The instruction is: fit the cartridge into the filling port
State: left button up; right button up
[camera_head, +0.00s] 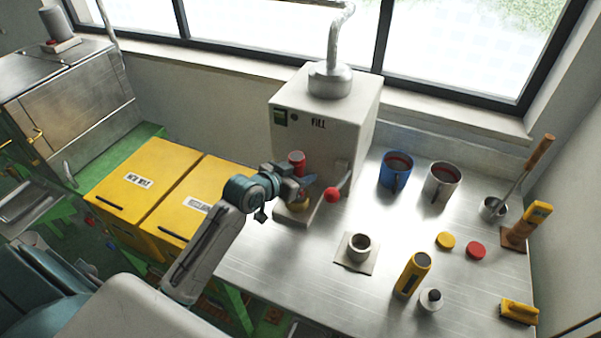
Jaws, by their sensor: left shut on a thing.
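The filling machine (325,118), a pale box marked FILL, stands at the back of the steel bench. A red cylinder (297,157), which looks like the cartridge, stands upright at its front. My left gripper (301,188) reaches in from the left, shut around it just below its red top. A yellow part (298,204) shows under the gripper, over the machine's foot. My fingers hide the middle, so I cannot tell whether the cartridge sits in the port or is apart from it. My right gripper is not in view.
A lever with a red knob (331,195) is close right of my gripper. Blue mug (395,172), white mug (441,183), a cup on a pad (359,248) and a yellow cylinder (412,274) stand to the right. Yellow boxes (145,180) are left.

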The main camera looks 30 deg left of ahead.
pick_arm(q)
jog(key=shift+f+b, duration=0.45)
jog(key=shift+f, duration=0.3)
jog(key=o, duration=1.2)
jog(key=shift+c, duration=0.2)
jog(key=shift+s, duration=0.1)
jog(key=shift+s+a+r, duration=0.1)
jog(key=shift+s, duration=0.2)
jog(key=b+v, duration=0.1)
jog(key=v, duration=0.9)
jog(key=shift+b, duration=0.35)
jog(key=shift+r, duration=0.1)
